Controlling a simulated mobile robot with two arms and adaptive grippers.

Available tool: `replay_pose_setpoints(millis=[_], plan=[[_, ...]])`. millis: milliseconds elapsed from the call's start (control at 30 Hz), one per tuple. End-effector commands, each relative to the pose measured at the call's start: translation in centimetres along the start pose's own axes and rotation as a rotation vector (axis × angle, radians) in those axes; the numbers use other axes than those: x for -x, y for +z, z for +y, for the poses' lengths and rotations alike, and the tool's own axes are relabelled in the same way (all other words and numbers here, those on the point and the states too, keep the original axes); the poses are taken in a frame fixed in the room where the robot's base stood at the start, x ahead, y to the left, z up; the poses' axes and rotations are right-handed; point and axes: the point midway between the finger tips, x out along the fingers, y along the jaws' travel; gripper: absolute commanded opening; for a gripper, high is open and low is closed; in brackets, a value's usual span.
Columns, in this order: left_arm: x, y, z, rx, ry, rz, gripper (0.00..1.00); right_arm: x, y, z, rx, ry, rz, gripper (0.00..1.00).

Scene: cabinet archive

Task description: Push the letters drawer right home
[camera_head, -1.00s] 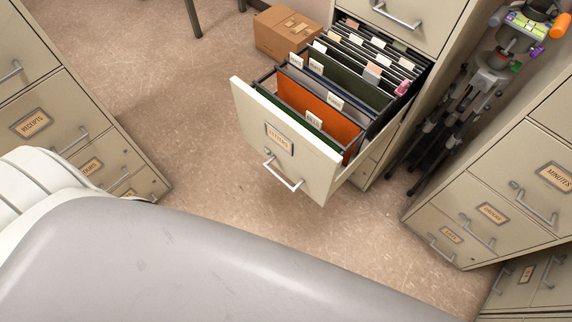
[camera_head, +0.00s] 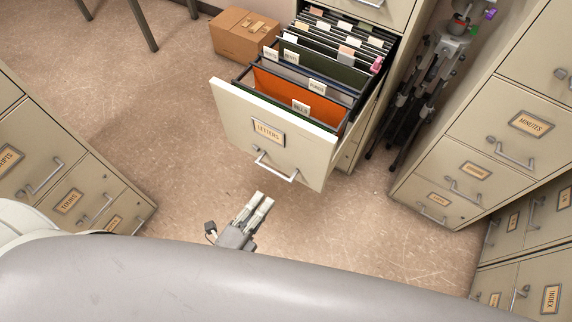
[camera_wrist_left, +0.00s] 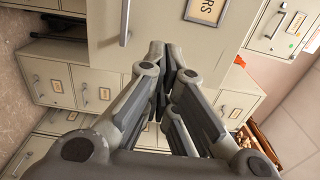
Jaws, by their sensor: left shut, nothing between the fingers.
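The letters drawer (camera_head: 235,122) stands pulled well out of its cabinet, full of hanging folders with an orange one near the front. Its front bears a label and a bar handle (camera_head: 275,168). My left gripper (camera_head: 266,198) is shut and empty, just in front of and below the handle in the head view, apart from it as far as I can tell. In the left wrist view the closed fingers (camera_wrist_left: 165,62) point at the drawer front (camera_wrist_left: 165,25), with the handle to their left and the label at upper right. My right gripper is not in view.
A cardboard box (camera_head: 243,36) sits on the floor left of the open drawer. A folded tripod-like stand (camera_head: 428,75) leans right of the cabinet. More cabinets stand at right (camera_head: 470,150) and left (camera_head: 62,185). The floor before the drawer is clear.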

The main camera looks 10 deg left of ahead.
Motion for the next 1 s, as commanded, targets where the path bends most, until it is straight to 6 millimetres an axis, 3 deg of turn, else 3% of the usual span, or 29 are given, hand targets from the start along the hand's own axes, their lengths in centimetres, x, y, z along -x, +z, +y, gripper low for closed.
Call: replay_pose_setpoints(millis=[500, 700, 1000], plan=[[-9.9, 0.0, -0.1, 0.004, 0.0, 0.0, 0.0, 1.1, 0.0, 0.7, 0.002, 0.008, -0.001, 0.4], [-11.9, 0.0, 0.1, 0.003, 0.003, 0.0, 0.0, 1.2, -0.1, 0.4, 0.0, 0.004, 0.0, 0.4], [-12.5, 0.0, 0.1, 0.004, 0.004, 0.0, 0.0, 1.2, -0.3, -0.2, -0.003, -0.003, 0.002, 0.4]])
